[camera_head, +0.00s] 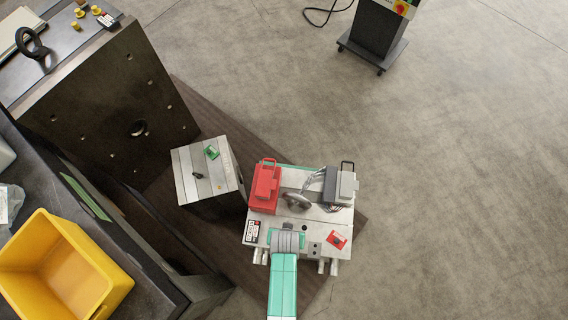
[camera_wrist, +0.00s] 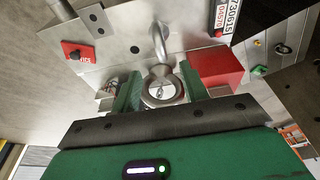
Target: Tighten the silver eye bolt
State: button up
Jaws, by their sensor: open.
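The silver eye bolt (camera_wrist: 163,93) shows in the wrist view as a round metal ring, with a curved silver bar rising above it in the picture. My gripper (camera_wrist: 160,84) is open, with one green finger on each side of the ring. Whether the fingers touch it I cannot tell. In the head view a silver round part, seemingly the eye bolt (camera_head: 297,202), sits on the pale mould base (camera_head: 311,215). I cannot make out my fingers in the head view.
A red block (camera_head: 265,188) and a grey block (camera_head: 340,186) flank the eye bolt closely. A smaller mould base (camera_head: 188,170) stands to the left, beyond it a large dark one (camera_head: 115,95). A yellow bin (camera_head: 60,265) is lower left. Open floor lies right.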

jog(key=b+x, duration=0.8)
jog(key=x, duration=0.1)
jog(key=shift+w+b, duration=0.1)
jog(key=shift+b, duration=0.25)
jog(key=shift+r, duration=0.1)
jog(key=shift+c, duration=0.4)
grip_shut()
jog(key=m, duration=0.3)
jog(key=shift+w+a+m+h, duration=0.1)
jog(key=shift+m+h, duration=0.3)
jog(key=m+g+h, duration=0.1)
jog(key=m, duration=0.4)
